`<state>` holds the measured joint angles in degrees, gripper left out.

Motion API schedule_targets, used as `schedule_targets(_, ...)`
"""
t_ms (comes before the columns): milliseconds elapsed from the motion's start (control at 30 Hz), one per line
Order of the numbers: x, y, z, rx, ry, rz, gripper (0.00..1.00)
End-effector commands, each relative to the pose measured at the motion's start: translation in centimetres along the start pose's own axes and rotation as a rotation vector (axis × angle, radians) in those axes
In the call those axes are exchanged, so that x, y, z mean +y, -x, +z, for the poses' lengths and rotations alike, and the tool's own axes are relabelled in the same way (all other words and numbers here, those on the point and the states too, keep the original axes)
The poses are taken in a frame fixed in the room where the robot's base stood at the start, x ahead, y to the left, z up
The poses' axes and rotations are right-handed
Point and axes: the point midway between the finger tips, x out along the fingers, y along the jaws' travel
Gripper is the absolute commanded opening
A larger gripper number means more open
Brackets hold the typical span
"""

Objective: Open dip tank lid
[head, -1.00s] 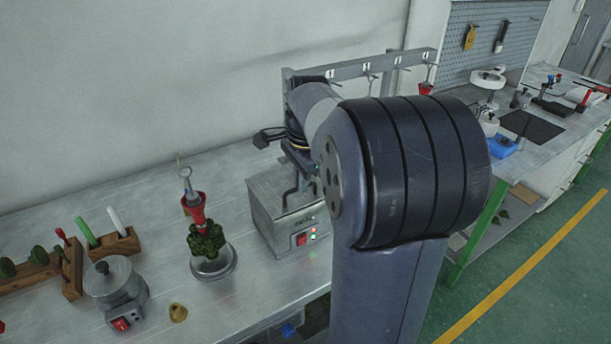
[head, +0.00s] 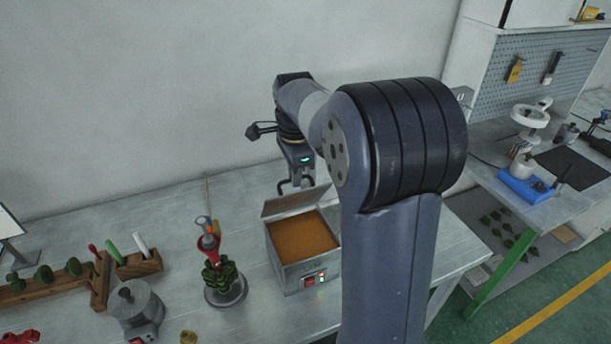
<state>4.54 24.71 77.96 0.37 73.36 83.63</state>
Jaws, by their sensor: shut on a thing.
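The dip tank (head: 290,278) is a grey metal box on the bench, with a red switch and lit indicators on its front. Its lid (head: 283,204) stands tilted up along the far edge, and orange-brown wax (head: 303,237) shows inside. My gripper (head: 296,184) is behind and just above the raised lid, shut on its handle. The fingertips and most of the handle are partly hidden by the lid and my arm.
A grey lidded pot (head: 137,306) and a wooden tool rack (head: 138,265) are further left. Another bench (head: 480,172) stands at right. Bench behind the tree is clear.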

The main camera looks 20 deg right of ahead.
Motion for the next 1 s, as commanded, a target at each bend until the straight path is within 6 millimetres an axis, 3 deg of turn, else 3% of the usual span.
schedule_targets(600, -8.3, -1.3, 0.1, -0.003, 0.002, 0.018, 0.0)
schedule_targets(1000, -10.8, -2.4, 0.1, -0.003, 0.002, 0.02, 0.0)
